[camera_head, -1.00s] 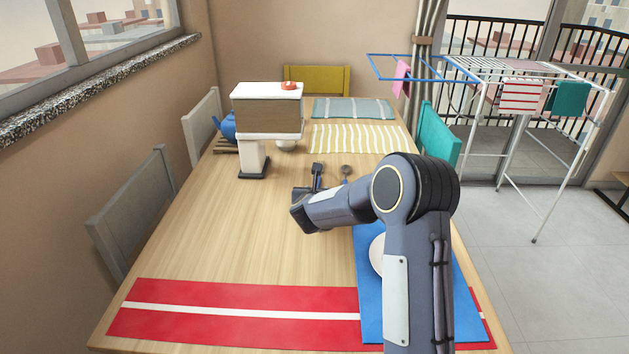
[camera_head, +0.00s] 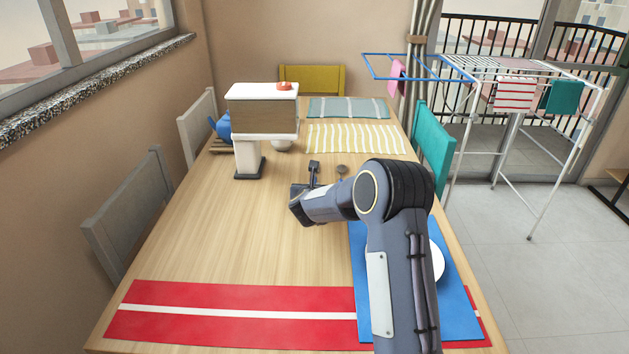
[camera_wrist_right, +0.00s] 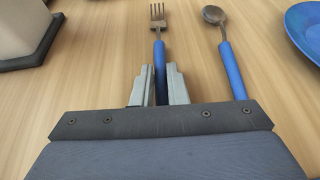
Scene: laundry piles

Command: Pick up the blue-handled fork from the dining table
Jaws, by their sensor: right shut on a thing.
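The blue-handled fork (camera_wrist_right: 158,20) shows in the right wrist view, with metal tines pointing up the picture and its blue handle between my right gripper's fingers. My right gripper (camera_wrist_right: 157,85) is shut on that handle. The fork is at or just above the wooden table; I cannot tell whether it touches. In the head view my right gripper (camera_head: 313,172) is over the middle of the table, and I cannot make out the fork there. My left gripper is not in view.
A blue-handled spoon (camera_wrist_right: 231,68) lies right of the fork, with a blue plate (camera_wrist_right: 306,32) beyond it. A white pedestal (camera_head: 247,158) carrying a box stands to the left. A blue mat (camera_head: 455,300) with a white plate lies under my arm. The table's left middle is clear.

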